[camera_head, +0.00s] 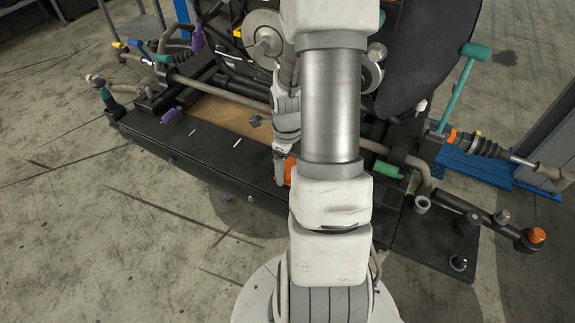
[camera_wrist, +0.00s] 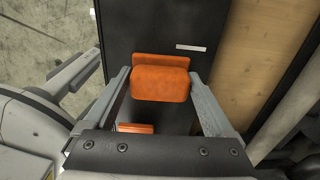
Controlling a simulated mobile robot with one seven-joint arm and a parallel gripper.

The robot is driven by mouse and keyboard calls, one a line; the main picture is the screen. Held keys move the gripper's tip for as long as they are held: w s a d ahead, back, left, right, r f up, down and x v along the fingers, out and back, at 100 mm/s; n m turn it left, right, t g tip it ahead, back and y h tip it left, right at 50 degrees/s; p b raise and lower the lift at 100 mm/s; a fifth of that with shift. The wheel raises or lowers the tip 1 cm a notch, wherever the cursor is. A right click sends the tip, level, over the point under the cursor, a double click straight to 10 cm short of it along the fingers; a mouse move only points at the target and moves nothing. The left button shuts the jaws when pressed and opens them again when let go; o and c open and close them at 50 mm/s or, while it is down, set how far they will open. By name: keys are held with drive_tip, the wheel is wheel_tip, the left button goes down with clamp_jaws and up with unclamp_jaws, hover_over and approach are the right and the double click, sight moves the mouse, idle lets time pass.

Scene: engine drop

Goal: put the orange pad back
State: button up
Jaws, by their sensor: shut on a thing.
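The orange pad (camera_wrist: 160,84) is a rounded block with a flat edge at its top, and it sits between the two fingers in the wrist view. My gripper (camera_wrist: 160,90) is shut on it, with one finger against each side. The pad is over the black bench surface (camera_wrist: 140,32); I cannot tell whether it touches it. A second orange piece (camera_wrist: 135,128) shows below the pad, partly hidden by my gripper body. In the head view an orange patch (camera_head: 290,168) shows beside my gripper (camera_head: 280,170), mostly hidden by my arm.
A wooden board (camera_wrist: 240,70) lies right of the black surface in the wrist view, with grey pipes beyond it. A white strip (camera_wrist: 191,48) lies near the pad. The head view shows a teal handle (camera_head: 460,80) and an orange-capped part (camera_head: 536,236) at right.

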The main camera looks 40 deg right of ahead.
drive_tip(key=shift+f+b, duration=0.3)
drive_tip(key=shift+b, duration=0.05)
drive_tip(key=o, duration=1)
drive_tip(key=shift+r, duration=0.1)
drive_tip(key=shift+o, duration=0.2)
drive_tip(key=shift+r+p, duration=0.15)
drive_tip(key=shift+p, duration=0.4)
wheel_tip(320, 180, up, 17)
drive_tip(key=b, duration=0.1)
drive_tip(key=shift+s+d, duration=0.15)
drive_tip(key=shift+s, duration=0.2)
drive_tip(key=shift+r+b, duration=0.1)
drive_tip(key=shift+b, duration=0.2)
